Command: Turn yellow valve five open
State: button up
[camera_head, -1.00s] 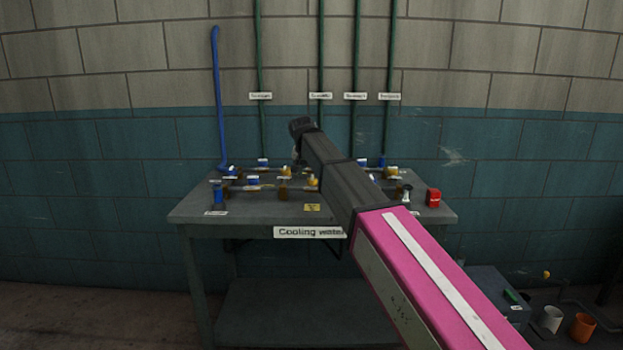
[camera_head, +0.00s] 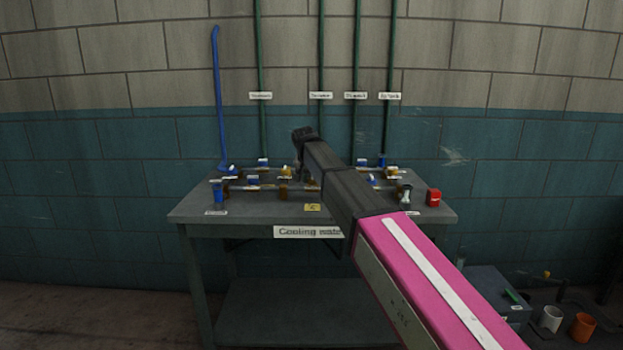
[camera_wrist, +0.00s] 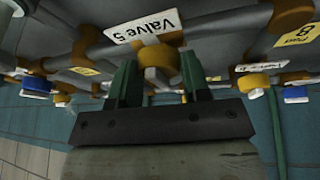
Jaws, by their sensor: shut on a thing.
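In the wrist view, the label "Valve 5" (camera_wrist: 142,27) stands upside down beside a yellow valve handle (camera_wrist: 160,57) on a grey pipe. My gripper (camera_wrist: 158,72) has its two dark green fingers on either side of this handle and is shut on it. In the head view, my dark forearm covers the gripper and most of this valve. How far the valve is turned cannot be told.
The grey workbench (camera_head: 250,213) carries pipes with several blue and yellow valves. A red box (camera_head: 433,197) stands at its right end. In the wrist view, another yellow knob (camera_wrist: 251,82) and a yellow tag (camera_wrist: 298,34) sit to the right.

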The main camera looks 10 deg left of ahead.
jog(key=n+y, duration=0.1)
jog(key=n, duration=0.3)
jog(key=shift+d+n+y, duration=0.2)
jog(key=shift+n+y, duration=0.1)
jog(key=shift+y, duration=0.1)
jog(key=n, duration=0.2)
jog(key=n+g+y, duration=0.1)
jog(key=n, duration=0.1)
jog(key=shift+d+y, duration=0.1)
jog(key=shift+y, duration=0.2)
jog(key=n+g+y, duration=0.1)
jog(key=n, duration=0.4)
jog(key=shift+w, duration=0.2)
jog(key=shift+d+n+g+y, duration=0.15)
jog(key=shift+n+g, duration=0.3)
jog(key=shift+n, duration=0.65)
jog(key=shift+a+n+g+y, duration=0.1)
jog(key=shift+n+g+y, duration=0.25)
jog(key=shift+n, duration=0.75)
jog(key=o, duration=0.9)
